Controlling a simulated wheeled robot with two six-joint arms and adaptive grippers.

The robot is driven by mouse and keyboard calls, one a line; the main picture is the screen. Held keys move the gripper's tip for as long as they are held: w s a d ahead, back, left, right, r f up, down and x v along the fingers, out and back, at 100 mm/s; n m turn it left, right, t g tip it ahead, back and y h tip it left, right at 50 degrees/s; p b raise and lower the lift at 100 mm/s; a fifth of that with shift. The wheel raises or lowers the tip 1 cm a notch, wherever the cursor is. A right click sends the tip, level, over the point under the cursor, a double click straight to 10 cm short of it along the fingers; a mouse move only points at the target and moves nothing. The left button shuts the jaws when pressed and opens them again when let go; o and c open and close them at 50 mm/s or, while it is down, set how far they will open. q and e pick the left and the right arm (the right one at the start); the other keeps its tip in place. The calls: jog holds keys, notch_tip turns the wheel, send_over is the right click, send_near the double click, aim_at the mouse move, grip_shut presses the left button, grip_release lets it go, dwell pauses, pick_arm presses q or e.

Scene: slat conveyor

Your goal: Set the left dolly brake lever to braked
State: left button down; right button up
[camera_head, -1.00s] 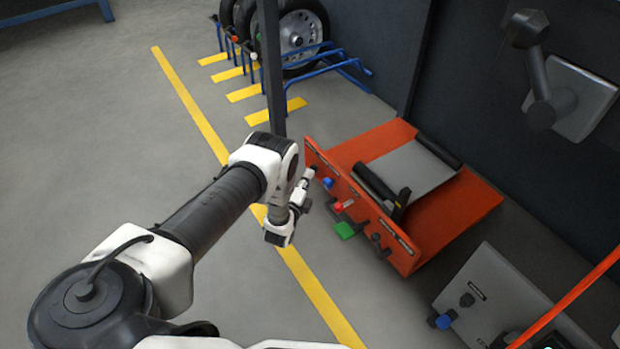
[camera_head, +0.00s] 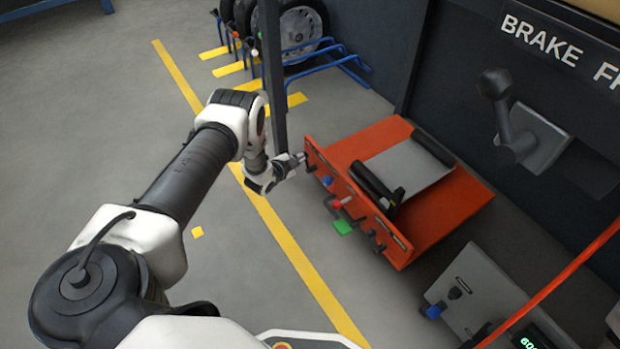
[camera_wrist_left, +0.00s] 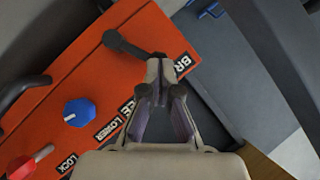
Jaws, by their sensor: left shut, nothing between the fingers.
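The orange dolly (camera_head: 455,210) stands at the centre right in the head view, with controls along its front panel. In the left wrist view, a dark brake lever (camera_wrist_left: 128,46) with a round knob slants across the orange panel (camera_wrist_left: 75,75), knob toward the upper left. A label starting "BR" (camera_wrist_left: 183,64) and one ending "EE" (camera_wrist_left: 126,109) lie near it. My left gripper (camera_head: 303,158) is at the panel's left end. In the wrist view its shut, empty fingertips (camera_wrist_left: 165,88) overlap the lever's lower right end; I cannot tell whether they touch. My right gripper is out of view.
A blue knob (camera_wrist_left: 77,112) and a red lever (camera_wrist_left: 28,163) share the panel. A dark post (camera_head: 272,75) stands just behind my left gripper. A wheel rack (camera_head: 340,60) is at the back, and a grey control box (camera_head: 475,290) is lower right. Floor at left is clear.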

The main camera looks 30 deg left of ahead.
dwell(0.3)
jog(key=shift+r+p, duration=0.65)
jog(key=shift+p, duration=0.05)
